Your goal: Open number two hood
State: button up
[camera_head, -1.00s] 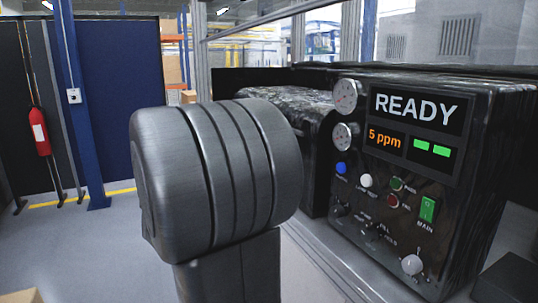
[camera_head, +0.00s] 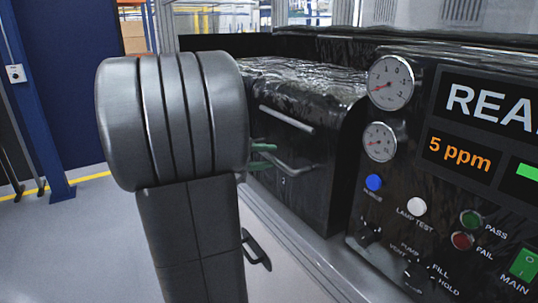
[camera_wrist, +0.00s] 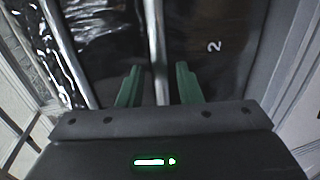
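The number two hood (camera_head: 306,200) is a dark front with a pale "2" below its silver bar handle (camera_head: 294,168) in the head view. In the wrist view the "2" shows right of the handle (camera_wrist: 157,50). My gripper (camera_head: 262,156) is at the left part of this handle, its green fingers partly hidden behind my arm. In the wrist view my gripper (camera_wrist: 158,78) is open, with one finger on each side of the bar and a visible gap to it. The hood looks closed.
A second silver bar (camera_head: 287,118) runs above the number two handle. A control panel (camera_head: 405,175) with gauges, lamps and switches stands close on the right. A pale ledge (camera_head: 290,250) runs below the front. Open floor (camera_head: 85,240) lies to the left.

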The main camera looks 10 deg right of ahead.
jog(key=shift+w+d+f, duration=0.15)
jog(key=shift+w+d, duration=0.1)
jog(key=shift+d, duration=0.4)
grip_shut()
